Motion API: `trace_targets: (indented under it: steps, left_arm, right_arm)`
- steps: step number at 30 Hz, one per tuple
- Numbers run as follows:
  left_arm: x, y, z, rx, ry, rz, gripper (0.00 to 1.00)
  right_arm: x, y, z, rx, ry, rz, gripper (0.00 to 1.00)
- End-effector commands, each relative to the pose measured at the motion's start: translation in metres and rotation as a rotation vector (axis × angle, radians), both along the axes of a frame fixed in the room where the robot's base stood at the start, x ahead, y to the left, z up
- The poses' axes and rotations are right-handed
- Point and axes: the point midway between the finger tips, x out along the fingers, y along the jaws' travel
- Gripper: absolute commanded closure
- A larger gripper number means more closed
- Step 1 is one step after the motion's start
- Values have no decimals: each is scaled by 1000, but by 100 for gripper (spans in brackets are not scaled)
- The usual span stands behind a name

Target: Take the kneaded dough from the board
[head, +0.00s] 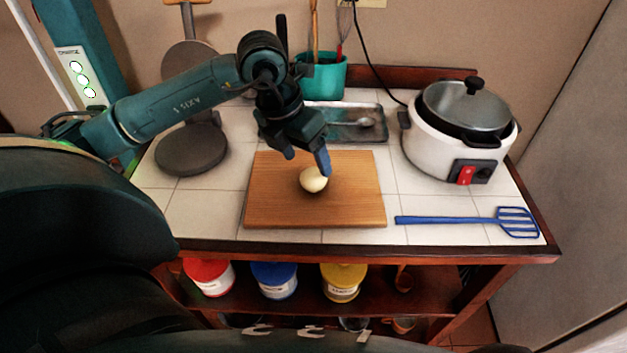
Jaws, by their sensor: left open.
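A small pale ball of dough (312,181) sits on the wooden board (270,207), near its middle. The board lies flat on the white tiled counter. My left gripper (307,160) hangs over the far half of the board, fingers pointing down and apart. One fingertip is close to the far right side of the dough in the picture. The other is up and to the left of it. I cannot tell whether a fingertip touches the dough. My right gripper is not in view.
A metal tray (350,122) and teal utensil pot (325,76) stand behind. A dark round-plated device (190,150) stands left. Lidded tubs (343,282) fill the shelf below.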

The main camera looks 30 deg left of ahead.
Motion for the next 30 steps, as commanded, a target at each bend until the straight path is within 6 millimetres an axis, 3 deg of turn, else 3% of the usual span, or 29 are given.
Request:
trace_targets:
  steps: [9,18,30]
  left_arm:
    - [8,-7,-42,-1,3,0,31]
    - [9,-8,-47,0,1,0,31]
    - [9,-8,-46,0,1,1,64]
  right_arm:
    - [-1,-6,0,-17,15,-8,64]
    - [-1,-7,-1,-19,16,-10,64]
    - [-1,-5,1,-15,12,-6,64]
